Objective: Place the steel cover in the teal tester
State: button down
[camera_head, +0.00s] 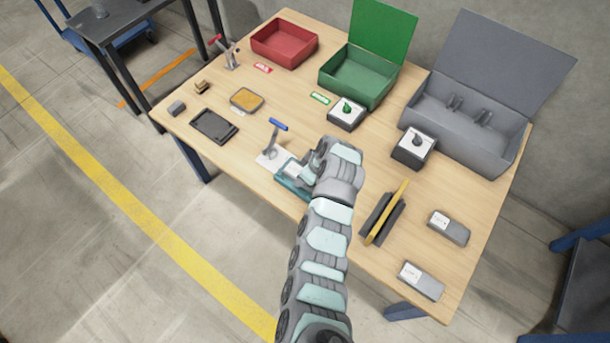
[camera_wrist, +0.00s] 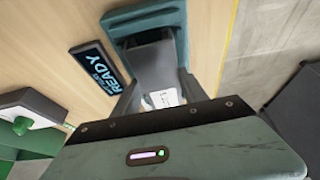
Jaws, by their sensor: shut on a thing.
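The teal tester (camera_head: 290,186) is at the middle front of the table, partly hidden under my arm. It also shows in the wrist view (camera_wrist: 175,18) as a teal frame with a dark opening. The steel cover (camera_wrist: 155,62), a grey piece with a white label at its near end, is between my fingers. My gripper (camera_wrist: 160,92) is shut on it. The cover's far end overlaps the tester's opening in the picture; I cannot tell whether it is seated or just above. In the head view my gripper (camera_head: 305,172) is over the tester and hides the cover.
A display reading READY (camera_wrist: 96,66) is beside the tester. A blue-handled clamp (camera_head: 275,138) stands close behind it. A black rack with a yellow plate (camera_head: 388,212) is to the right. Grey labelled boxes (camera_head: 448,227) lie farther right. Red (camera_head: 285,42), green (camera_head: 360,78) and grey bins (camera_head: 465,125) line the back.

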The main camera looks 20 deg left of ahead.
jog(key=shift+f, duration=0.2)
jog(key=c, duration=0.6)
grip_release()
jog(key=shift+r, duration=0.4)
jog(key=p+v, duration=0.2)
jog(key=v, duration=0.9)
jog(key=shift+d+r, duration=0.15)
jog(key=shift+d, duration=0.1)
